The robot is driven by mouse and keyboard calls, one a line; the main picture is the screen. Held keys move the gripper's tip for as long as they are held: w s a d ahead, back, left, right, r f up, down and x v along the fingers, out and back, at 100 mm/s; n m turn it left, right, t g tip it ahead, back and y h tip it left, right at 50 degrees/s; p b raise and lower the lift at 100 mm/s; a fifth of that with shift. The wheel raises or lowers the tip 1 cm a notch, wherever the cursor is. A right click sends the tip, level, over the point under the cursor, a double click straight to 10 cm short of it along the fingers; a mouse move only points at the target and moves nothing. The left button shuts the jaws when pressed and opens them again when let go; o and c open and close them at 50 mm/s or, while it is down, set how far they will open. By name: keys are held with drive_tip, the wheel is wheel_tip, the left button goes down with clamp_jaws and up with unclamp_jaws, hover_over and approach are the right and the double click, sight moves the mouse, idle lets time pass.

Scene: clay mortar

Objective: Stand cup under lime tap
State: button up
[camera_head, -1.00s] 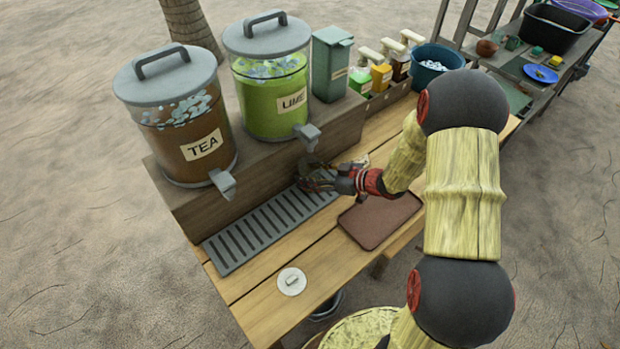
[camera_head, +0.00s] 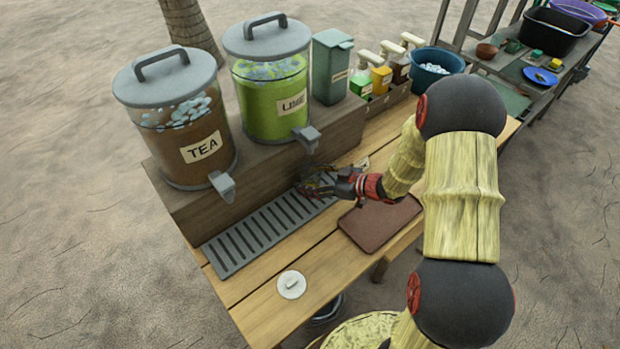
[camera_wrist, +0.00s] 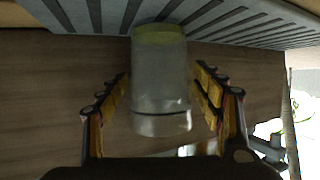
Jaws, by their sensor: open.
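The lime dispenser (camera_head: 272,105) holds green liquid, and its grey tap (camera_head: 307,138) juts out over the slatted drip tray (camera_head: 245,238). My gripper (camera_head: 318,184) is low at the tray's far right end, below the lime tap. In the wrist view a clear cup (camera_wrist: 161,95) sits between the fingers of my gripper (camera_wrist: 163,92), its yellowish end against the drip tray (camera_wrist: 235,25). The fingers are open on either side of the cup, with narrow gaps. In the head view the cup is mostly hidden by the gripper.
The tea dispenser (camera_head: 180,125) stands left of the lime one on a wooden riser. A brown mat (camera_head: 378,222) lies right of the tray, and a white lid-like disc (camera_head: 291,284) lies in front. A green bin (camera_head: 331,68), bottles and a blue tub (camera_head: 437,62) stand behind.

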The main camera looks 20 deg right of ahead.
drive_tip(key=shift+r, duration=0.1)
drive_tip(key=shift+s+d+r, duration=0.1)
drive_tip(key=shift+d+r, duration=0.05)
drive_tip(key=p+v, duration=0.4)
drive_tip(key=v, duration=0.7)
drive_tip(key=w+d+r+m+t+h, duration=0.1)
drive_tip(key=w+d+r+t+h, duration=0.1)
drive_tip(key=w+d+r+h, duration=0.55)
drive_tip(key=s+r+m+h, duration=0.4)
drive_tip(key=r, duration=0.8)
drive_tip(key=s+a+r+m+g, duration=0.1)
drive_tip(key=s+a+g, duration=0.1)
drive_tip(key=s+a, duration=0.3)
drive_tip(key=s+a+r+m+g+y, duration=0.1)
drive_tip(key=s+a, duration=0.4)
drive_tip(key=s, duration=0.7)
drive_tip(key=s+a+r+m+g+y, duration=0.1)
drive_tip(key=s+a+r+m+g, duration=0.1)
drive_tip(key=s+a, duration=0.3)
drive_tip(key=s+r, duration=0.1)
drive_tip(key=s, duration=0.3)
drive_tip(key=shift+s+r+g, duration=0.15)
drive_tip(key=shift+s+g, duration=0.2)
drive_tip(key=shift+g, duration=0.05)
